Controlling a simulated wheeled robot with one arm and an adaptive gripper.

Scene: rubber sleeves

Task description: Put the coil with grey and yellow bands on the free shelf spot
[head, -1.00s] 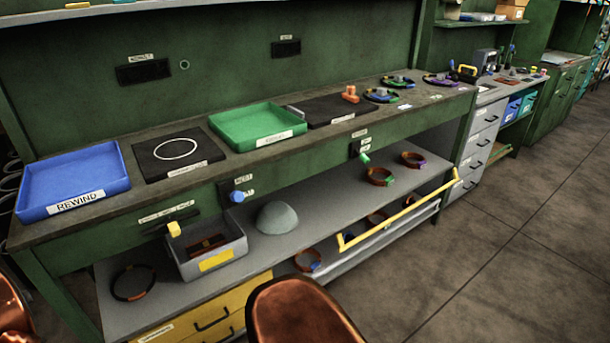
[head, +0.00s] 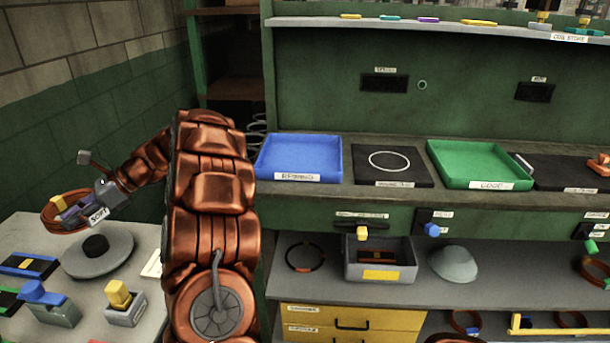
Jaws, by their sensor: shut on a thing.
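A copper-coloured coil (head: 62,222) with a yellow band is at the far left in the head view, above the left-hand table. Its grey band cannot be told apart from my gripper. My gripper (head: 82,208) is shut on the right side of the coil and holds it above the table; the fingertips are small and partly hidden. The upper shelf (head: 375,24) runs along the top right, with a coil store label (head: 569,38) and several small coloured pieces on it.
Below the coil, the table holds a grey round base with a black hub (head: 95,245) and blue- and yellow-topped blocks (head: 122,296). On the green bench are a blue tray (head: 299,158), a black ringed plate (head: 392,166) and a green tray (head: 478,165). A lower shelf (head: 330,286) holds a grey bin.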

